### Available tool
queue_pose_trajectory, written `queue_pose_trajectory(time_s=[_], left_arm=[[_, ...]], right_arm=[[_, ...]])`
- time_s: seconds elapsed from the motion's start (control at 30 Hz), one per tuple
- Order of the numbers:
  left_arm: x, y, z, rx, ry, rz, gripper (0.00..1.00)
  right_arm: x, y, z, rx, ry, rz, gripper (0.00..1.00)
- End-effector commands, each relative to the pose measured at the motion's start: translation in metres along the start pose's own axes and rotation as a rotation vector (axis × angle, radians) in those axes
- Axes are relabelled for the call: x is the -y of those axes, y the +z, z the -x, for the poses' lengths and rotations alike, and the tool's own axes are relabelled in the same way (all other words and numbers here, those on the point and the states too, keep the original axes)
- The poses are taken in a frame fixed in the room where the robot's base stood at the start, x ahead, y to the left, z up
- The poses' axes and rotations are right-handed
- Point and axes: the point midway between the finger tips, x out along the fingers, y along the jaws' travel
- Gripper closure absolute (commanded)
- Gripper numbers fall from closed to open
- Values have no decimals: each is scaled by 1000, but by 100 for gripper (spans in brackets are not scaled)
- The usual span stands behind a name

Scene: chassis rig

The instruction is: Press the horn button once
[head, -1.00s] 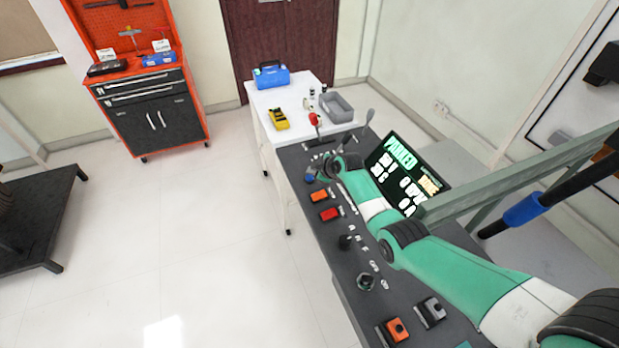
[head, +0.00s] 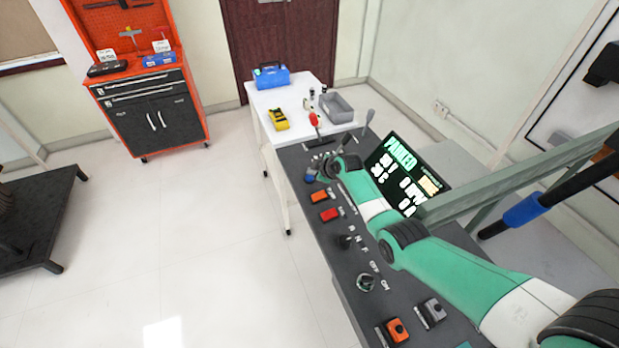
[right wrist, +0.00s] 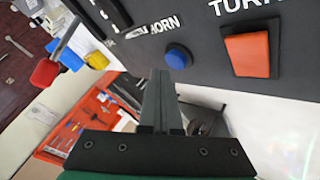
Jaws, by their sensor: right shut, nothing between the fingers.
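The horn button is a blue dome (right wrist: 178,56) on the dark console panel, beside the white lettering "HORN" in the right wrist view. In the head view it is a small blue spot (head: 310,174) near the far left edge of the console. My right gripper (right wrist: 160,76) is shut and empty, its fingertips just beside the button in the wrist picture. I cannot tell whether they touch it. In the head view the right gripper (head: 323,173) is small and close to the button, partly hidden by its own wrist. My left gripper is not in view.
An orange rocker (right wrist: 248,52) sits right of the button in the wrist view. The console also has a red rocker (head: 330,214), a red-knobbed lever (head: 314,119) and a screen (head: 405,172) reading "PARKED". A white table (head: 294,97) with tools stands beyond.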

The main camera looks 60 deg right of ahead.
Motion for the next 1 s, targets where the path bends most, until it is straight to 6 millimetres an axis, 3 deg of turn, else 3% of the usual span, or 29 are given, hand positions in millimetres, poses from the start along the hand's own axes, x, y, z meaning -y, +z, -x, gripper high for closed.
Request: queue_pose_trajectory(time_s=[1.0], left_arm=[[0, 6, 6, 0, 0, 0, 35]], right_arm=[[4, 4, -6, 0, 0, 0, 100]])
